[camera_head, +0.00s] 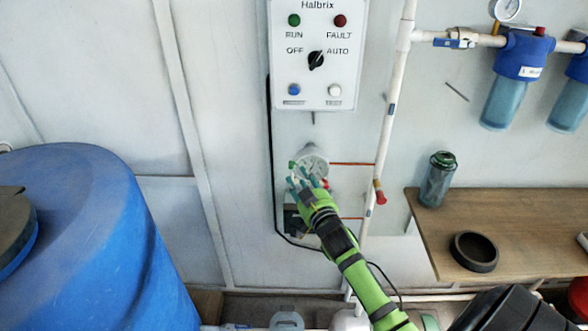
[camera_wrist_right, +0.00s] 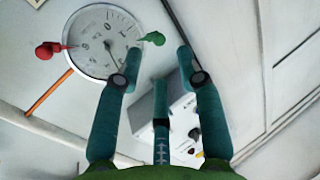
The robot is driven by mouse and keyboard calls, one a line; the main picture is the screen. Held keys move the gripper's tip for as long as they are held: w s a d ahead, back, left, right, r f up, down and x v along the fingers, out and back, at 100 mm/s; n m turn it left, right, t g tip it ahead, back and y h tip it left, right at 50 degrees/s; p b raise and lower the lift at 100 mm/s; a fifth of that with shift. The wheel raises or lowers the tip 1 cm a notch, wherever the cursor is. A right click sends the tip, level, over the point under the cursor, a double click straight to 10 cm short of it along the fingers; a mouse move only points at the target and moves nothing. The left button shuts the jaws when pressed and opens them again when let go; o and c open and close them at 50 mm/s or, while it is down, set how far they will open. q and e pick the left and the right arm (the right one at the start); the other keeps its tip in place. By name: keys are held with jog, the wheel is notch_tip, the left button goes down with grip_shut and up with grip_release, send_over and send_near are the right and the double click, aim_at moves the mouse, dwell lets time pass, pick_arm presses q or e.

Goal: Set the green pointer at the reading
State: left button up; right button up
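A round white gauge (camera_head: 314,158) is on the wall below the control panel. In the right wrist view the gauge dial (camera_wrist_right: 96,28) is at the upper left. A green pointer (camera_wrist_right: 154,38) sticks out at the dial's right edge, and a red pointer (camera_wrist_right: 50,49) at its left edge. My right gripper (camera_head: 299,178) is in front of the gauge, its fingers spread. In the right wrist view the gripper (camera_wrist_right: 158,48) is open, with the green pointer near its fingertips, between them in the picture. Contact cannot be told. My left gripper is not in view.
The panel (camera_head: 317,75) with lamps and a knob hangs above the gauge. A white pipe (camera_head: 391,110) runs down to its right. A blue tank (camera_head: 90,240) fills the lower left. A wooden shelf (camera_head: 530,210) at the right carries a bottle (camera_head: 437,182) and a black ring (camera_head: 474,251).

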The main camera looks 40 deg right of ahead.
aim_at(292, 167)
jog(key=shift+p+x, duration=0.3)
jog(key=shift+x, duration=2.2)
grip_shut()
